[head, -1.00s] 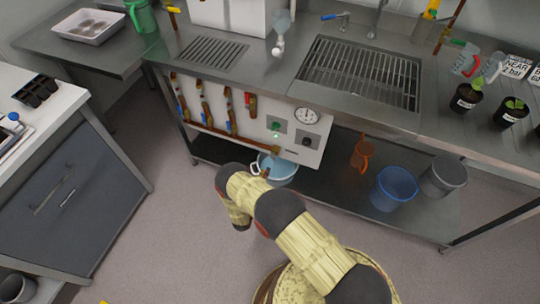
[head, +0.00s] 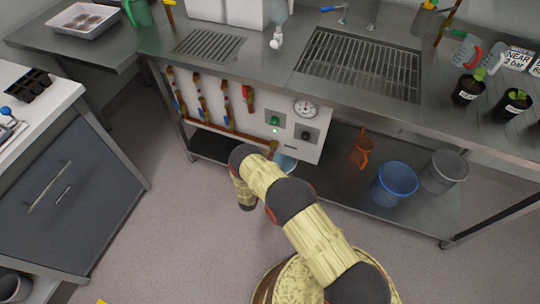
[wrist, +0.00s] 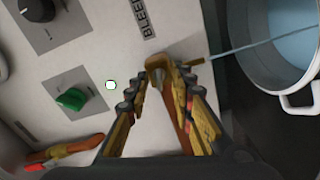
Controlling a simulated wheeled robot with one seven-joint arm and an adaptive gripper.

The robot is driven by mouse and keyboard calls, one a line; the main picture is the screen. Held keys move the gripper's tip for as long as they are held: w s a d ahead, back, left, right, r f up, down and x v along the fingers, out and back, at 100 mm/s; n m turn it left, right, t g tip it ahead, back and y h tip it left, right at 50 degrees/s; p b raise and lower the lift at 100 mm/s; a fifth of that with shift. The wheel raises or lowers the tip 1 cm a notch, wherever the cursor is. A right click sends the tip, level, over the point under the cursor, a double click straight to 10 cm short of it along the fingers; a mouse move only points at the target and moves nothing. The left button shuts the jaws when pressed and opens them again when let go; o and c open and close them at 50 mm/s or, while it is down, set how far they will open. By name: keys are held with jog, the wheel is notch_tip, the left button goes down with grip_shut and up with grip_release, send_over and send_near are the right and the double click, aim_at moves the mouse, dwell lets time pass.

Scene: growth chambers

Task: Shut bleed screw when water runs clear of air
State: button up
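In the wrist view, a brass fitting (wrist: 160,68) sticks out of the white panel below the partly visible "BLEE…" label (wrist: 147,14); I take it for the bleed screw. My gripper (wrist: 165,82) has its two fingers on either side of it. Whether the fingers press on it is unclear. A thin, pale-blue water stream (wrist: 240,48) runs from a small brass spout (wrist: 203,60) into a white-rimmed pail (wrist: 265,80); I see no clear bubbles. In the head view, my arm hides my gripper and most of the pail (head: 286,164).
The panel carries a green switch (wrist: 70,99), a lit indicator (wrist: 111,85), a dark knob (wrist: 35,8) and a gauge (head: 305,107). Copper pipes with valves (head: 202,103) run at left.

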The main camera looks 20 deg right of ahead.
jog(key=shift+c, duration=0.4)
grip_shut()
jog(key=shift+m, duration=7.2)
